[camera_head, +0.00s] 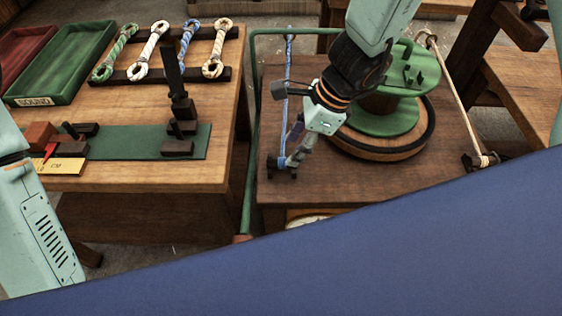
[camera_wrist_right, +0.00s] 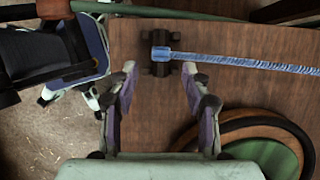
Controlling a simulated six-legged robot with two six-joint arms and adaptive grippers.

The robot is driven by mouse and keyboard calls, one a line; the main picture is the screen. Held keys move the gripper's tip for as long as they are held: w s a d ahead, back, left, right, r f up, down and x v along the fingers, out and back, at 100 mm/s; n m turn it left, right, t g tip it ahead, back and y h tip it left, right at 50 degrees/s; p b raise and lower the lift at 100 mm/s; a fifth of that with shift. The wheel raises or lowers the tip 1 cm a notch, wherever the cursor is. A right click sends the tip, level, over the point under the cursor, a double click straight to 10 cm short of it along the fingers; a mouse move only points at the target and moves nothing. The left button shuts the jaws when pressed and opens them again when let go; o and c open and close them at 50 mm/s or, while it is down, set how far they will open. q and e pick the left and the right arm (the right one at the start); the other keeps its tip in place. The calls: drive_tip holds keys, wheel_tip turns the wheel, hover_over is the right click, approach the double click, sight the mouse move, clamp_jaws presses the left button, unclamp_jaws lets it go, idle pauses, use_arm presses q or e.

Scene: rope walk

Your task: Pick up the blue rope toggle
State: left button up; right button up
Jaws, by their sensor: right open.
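A thin blue rope (camera_head: 286,85) runs along the left side of the right-hand bench. Its near end is a blue sleeve-like toggle (camera_wrist_right: 160,52) in a dark holder (camera_wrist_right: 158,68); the holder also shows in the head view (camera_head: 281,167). My right gripper (camera_head: 291,150) is beside this near end, with its fingers pointing down. In the right wrist view, the gripper (camera_wrist_right: 160,75) is open and empty, and the toggle lies ahead between its fingertips. It appears not to touch either finger. My left arm shows at the left edge, but its gripper is out of view.
A green reel (camera_head: 385,118) on a round wooden base stands right of my right gripper. A green rail (camera_head: 250,110) edges the bench on its left. The left bench holds a rack of looped ropes (camera_head: 187,40), a green tray (camera_head: 68,62) and dark blocks on a green mat (camera_head: 125,146).

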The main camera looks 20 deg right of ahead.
sight(284, 160)
drive_tip(key=b+x, duration=0.2)
drive_tip(key=x, duration=0.3)
drive_tip(key=shift+d+f, duration=0.15)
drive_tip(key=shift+d, duration=0.05)
drive_tip(key=shift+a, duration=0.3)
drive_tip(key=shift+w+d, duration=0.1)
drive_tip(key=shift+d, duration=0.1)
drive_tip(key=c, duration=0.4)
drive_tip(key=shift+a, duration=0.15)
drive_tip(key=c, duration=0.4)
clamp_jaws()
